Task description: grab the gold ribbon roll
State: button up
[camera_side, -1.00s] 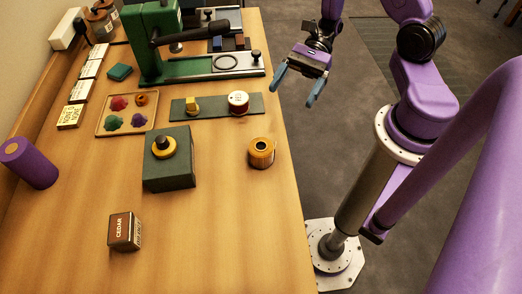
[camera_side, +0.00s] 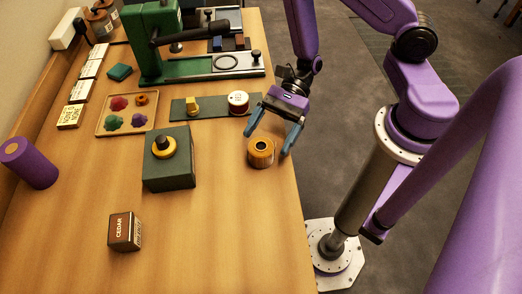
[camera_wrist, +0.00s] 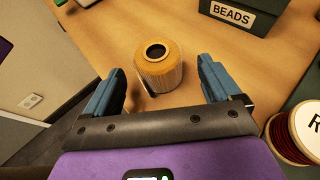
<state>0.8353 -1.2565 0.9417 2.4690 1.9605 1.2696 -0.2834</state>
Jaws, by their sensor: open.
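The gold ribbon roll (camera_side: 260,153) stands upright on the wooden table near its right edge. It also shows in the wrist view (camera_wrist: 159,66), with a dark hole in its top. My gripper (camera_side: 269,143) is open and empty, with blue fingers above the table's edge. In the wrist view my gripper (camera_wrist: 162,90) has its fingers spread wide, and the roll lies ahead between and beyond the fingertips, nearer the left finger. I see no contact with the roll.
A green box labelled BEADS (camera_wrist: 244,14) stands left of the roll in the side view (camera_side: 170,170). A red spool (camera_side: 238,102) sits on a dark green strip (camera_side: 215,110) behind the roll. The table in front of the roll is clear.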

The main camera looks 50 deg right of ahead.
aim_at(262, 150)
jog(key=shift+x, duration=2.1)
jog(key=shift+s, duration=0.1)
jog(key=c, duration=1.1)
jog(key=shift+o, duration=0.2)
jog(key=shift+r, duration=0.1)
jog(key=shift+r, duration=4.95)
